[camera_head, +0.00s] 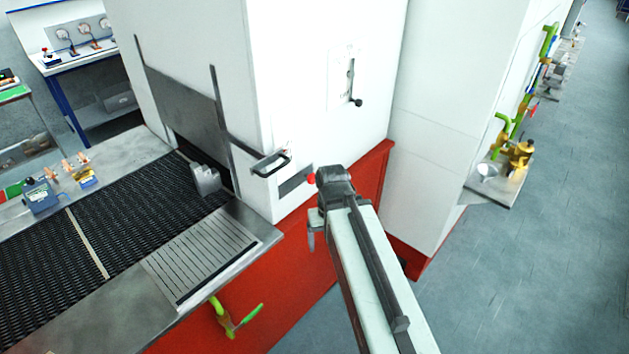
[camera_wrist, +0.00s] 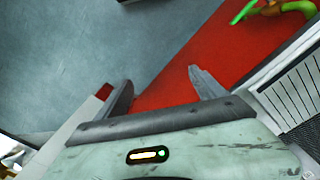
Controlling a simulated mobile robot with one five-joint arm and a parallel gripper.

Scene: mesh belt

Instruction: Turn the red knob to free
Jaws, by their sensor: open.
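A small red knob (camera_head: 311,179) shows in the head view, beside a dark plate on the lower front of the white machine housing (camera_head: 320,60). My wrist stands just to its right in the picture and partly covers that area, so the knob's setting and markings cannot be read. My gripper (camera_head: 314,228) hangs below the wrist, with one finger visible in the head view. In the wrist view my gripper (camera_wrist: 163,90) is open, with nothing between its fingers, over the red base panel and grey floor. I cannot surely identify the knob in the wrist view.
A black mesh belt (camera_head: 120,235) runs into the housing at left, with a slotted metal plate (camera_head: 205,255) near its edge. A door handle (camera_head: 270,164) sticks out close by. Floor at right is clear.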

